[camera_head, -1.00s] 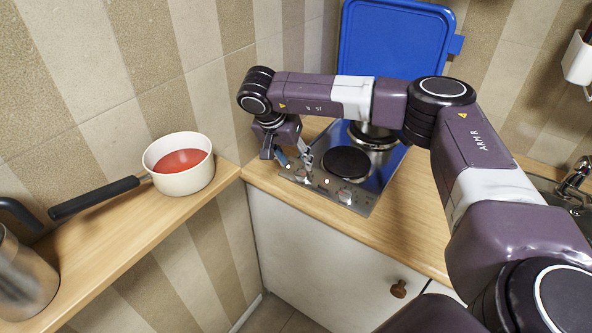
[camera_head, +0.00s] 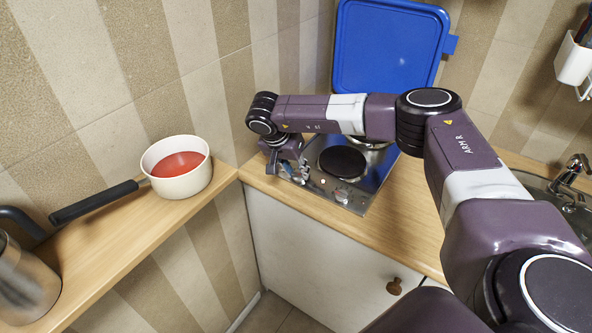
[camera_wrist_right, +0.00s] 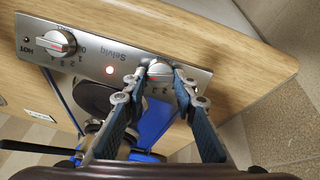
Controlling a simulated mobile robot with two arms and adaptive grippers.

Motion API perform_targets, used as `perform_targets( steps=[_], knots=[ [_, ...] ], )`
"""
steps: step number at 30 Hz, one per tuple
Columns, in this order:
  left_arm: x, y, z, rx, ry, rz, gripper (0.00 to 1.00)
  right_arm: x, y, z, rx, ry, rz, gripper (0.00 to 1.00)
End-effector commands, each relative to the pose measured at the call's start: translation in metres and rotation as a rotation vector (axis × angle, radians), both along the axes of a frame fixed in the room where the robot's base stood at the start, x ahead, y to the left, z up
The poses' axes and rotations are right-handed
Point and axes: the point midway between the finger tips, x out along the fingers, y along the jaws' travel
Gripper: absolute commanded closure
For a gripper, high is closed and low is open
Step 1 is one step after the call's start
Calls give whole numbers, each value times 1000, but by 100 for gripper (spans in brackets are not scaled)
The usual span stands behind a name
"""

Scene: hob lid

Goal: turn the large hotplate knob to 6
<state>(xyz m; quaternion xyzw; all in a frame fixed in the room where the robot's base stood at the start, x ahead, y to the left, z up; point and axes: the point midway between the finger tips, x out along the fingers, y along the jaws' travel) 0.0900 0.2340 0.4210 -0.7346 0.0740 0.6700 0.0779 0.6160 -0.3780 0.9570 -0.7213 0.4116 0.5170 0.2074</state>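The steel hob (camera_head: 352,203) is set in the worktop, with a dark front hotplate (camera_head: 342,161). Its front panel (camera_wrist_right: 100,50) carries two white knobs in the wrist view. One knob (camera_wrist_right: 160,70) sits between the fingertips of my right gripper (camera_wrist_right: 161,79), which close in on both sides of it and appear to touch it. The other knob (camera_wrist_right: 60,41) stands free near the "HOT" mark. In the head view my right gripper (camera_head: 292,172) is at the hob's front left corner. The gripped knob's pointer setting is mostly hidden. My left gripper is not in view.
A blue lid (camera_head: 388,48) stands upright behind the hob. A white saucepan (camera_head: 178,184) with red contents rests on the left wooden shelf (camera_head: 150,225), beside a metal jug (camera_head: 22,283). Worktop to the right is clear.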

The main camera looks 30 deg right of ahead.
Motion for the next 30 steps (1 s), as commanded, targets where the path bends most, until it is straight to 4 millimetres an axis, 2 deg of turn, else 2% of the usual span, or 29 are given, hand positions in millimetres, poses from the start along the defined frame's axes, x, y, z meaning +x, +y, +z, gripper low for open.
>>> perform_targets(
  steps=[1, 3, 8, 16, 26, 27, 30],
  knots=[
    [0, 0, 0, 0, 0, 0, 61, 0, 0, 0, 0, 0, 0, 92],
    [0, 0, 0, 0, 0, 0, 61, 0, 0, 0, 0, 0, 0, 98],
    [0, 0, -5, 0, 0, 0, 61, 0, 0, -2, 10, -22, -43, 98],
    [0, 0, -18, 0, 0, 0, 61, -1, -1, -1, 48, -118, -222, 98],
    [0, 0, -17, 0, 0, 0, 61, -1, -1, 1, 52, -127, -240, 98],
    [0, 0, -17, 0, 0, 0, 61, -1, -1, 1, 52, -127, -240, 71],
    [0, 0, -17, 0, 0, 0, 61, -1, -1, 1, 52, -127, -239, 60]
  ],
)
